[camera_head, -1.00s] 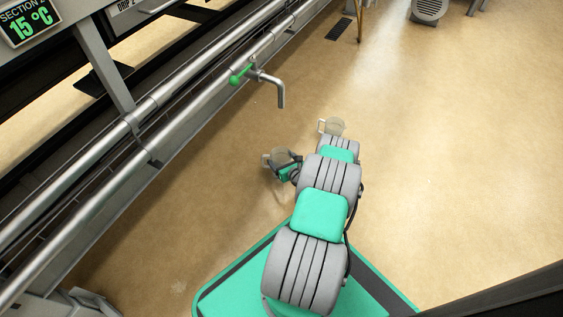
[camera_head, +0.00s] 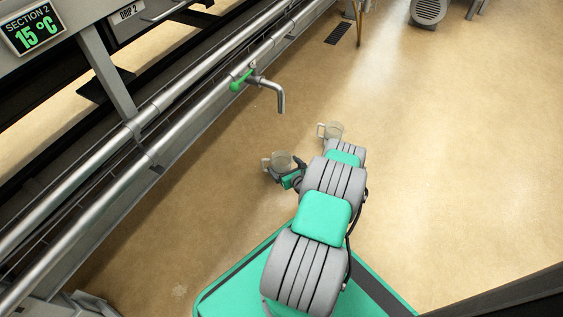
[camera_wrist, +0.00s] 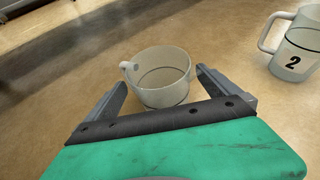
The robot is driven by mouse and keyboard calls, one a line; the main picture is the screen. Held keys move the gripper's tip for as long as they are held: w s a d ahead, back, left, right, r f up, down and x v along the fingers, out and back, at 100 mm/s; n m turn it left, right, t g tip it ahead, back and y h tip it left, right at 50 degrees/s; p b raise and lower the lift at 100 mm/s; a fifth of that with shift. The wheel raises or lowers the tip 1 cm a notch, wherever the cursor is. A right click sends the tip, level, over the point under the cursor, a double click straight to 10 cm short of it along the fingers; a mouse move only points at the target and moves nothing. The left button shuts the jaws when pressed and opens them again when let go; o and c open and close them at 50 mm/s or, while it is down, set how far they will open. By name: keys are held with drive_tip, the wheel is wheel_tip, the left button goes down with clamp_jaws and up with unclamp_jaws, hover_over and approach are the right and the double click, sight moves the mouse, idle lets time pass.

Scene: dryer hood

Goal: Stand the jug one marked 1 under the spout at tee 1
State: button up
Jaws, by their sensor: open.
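A translucent jug (camera_wrist: 163,78) stands upright on the floor between the open fingers of my gripper (camera_wrist: 162,96) in the wrist view. Its handle is at the upper left and no number shows on the side I see. The same jug (camera_head: 281,161) shows at my gripper (camera_head: 295,178) in the head view. A second jug (camera_wrist: 297,45), marked 2, stands at the right of the wrist view; it is also in the head view (camera_head: 334,130). The spout (camera_head: 280,96) with a green lever (camera_head: 240,81) comes off the pipe rail, farther off than the jugs.
Steel pipes (camera_head: 190,95) run diagonally along the machine at the left. A floor grate (camera_head: 339,33) and a motor (camera_head: 428,10) are at the back. The floor between is clear.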

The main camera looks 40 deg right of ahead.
drive_tip(key=p+v, duration=0.1)
drive_tip(key=v, duration=0.4)
drive_tip(key=shift+w+r, duration=0.1)
drive_tip(key=shift+r, duration=0.05)
drive_tip(key=w+a+r+n+g+y, duration=0.2)
drive_tip(key=w+a+r+n+y, duration=0.1)
drive_tip(key=w+a+r+n, duration=0.4)
drive_tip(key=w+a+r+n+g+y, duration=0.25)
drive_tip(key=w+a+r+n, duration=0.2)
drive_tip(key=r+n, duration=0.45)
drive_tip(key=a+r+n+g+y, duration=0.1)
drive_tip(key=a+r+n+g, duration=0.1)
drive_tip(key=a+r+n, duration=0.65)
drive_tip(key=s+a+r+n+g+h, duration=0.1)
drive_tip(key=s+a+r+n+g, duration=0.2)
drive_tip(key=s+a+r+n, duration=0.65)
drive_tip(key=s+a+r+n+g+h, duration=0.1)
drive_tip(key=s+a+r+n, duration=0.1)
drive_tip(key=s, duration=0.5)
drive_tip(key=s+a+r+n+h, duration=0.1)
drive_tip(key=s+a+r+n, duration=0.1)
drive_tip(key=s+r, duration=0.2)
drive_tip(key=s, duration=0.3)
drive_tip(key=shift+s+a+r+n+g, duration=0.25)
drive_tip(key=shift+s+a+n+g, duration=0.05)
drive_tip(key=shift+g, duration=0.05)
drive_tip(key=shift+c, duration=0.2)
